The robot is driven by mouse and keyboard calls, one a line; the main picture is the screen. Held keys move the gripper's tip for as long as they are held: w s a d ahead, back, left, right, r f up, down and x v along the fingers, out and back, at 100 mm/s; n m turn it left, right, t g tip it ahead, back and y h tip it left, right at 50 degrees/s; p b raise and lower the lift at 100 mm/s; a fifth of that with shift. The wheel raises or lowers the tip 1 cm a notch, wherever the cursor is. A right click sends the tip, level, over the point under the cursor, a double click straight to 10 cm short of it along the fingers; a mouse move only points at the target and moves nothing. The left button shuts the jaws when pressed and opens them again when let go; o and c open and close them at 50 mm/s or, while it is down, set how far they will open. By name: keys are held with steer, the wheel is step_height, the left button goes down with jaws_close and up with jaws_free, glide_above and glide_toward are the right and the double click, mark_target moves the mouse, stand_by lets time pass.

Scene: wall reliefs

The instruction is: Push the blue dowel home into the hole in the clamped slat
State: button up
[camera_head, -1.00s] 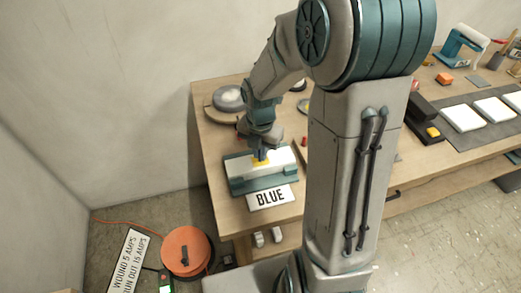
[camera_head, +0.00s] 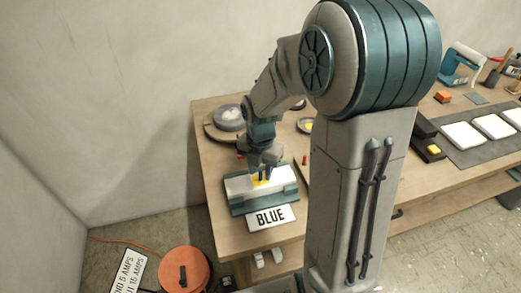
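A pale slat (camera_head: 240,186) is clamped in a teal fixture (camera_head: 240,208) at the near left of the bench, with a yellow patch (camera_head: 257,182) on it. My gripper (camera_head: 265,174) points down at this patch, its dark fingertips at or just above it. It is too small to tell whether the fingers are open or shut. No blue dowel can be made out; the fingers may hide it, and the hole cannot be seen. A white card reading BLUE (camera_head: 271,218) lies in front of the fixture.
Small red pieces (camera_head: 305,160) lie on the bench near the fixture. A round grey item (camera_head: 229,117) stands behind. Pale tiles (camera_head: 462,135) lie on a dark mat at right. An orange cable reel (camera_head: 186,270) is on the floor. My arm hides the bench's middle.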

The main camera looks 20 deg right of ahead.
mark_target(260, 172)
step_height(260, 172, up, 12)
stand_by(0.3)
stand_by(0.4)
steer(key=s+m+t, duration=0.3)
steer(key=s+m, duration=1.1)
steer(key=m, duration=1.3)
steer(key=shift+s+r+m, duration=0.2)
steer(key=shift+r+m, duration=0.05)
steer(key=shift+m, duration=0.05)
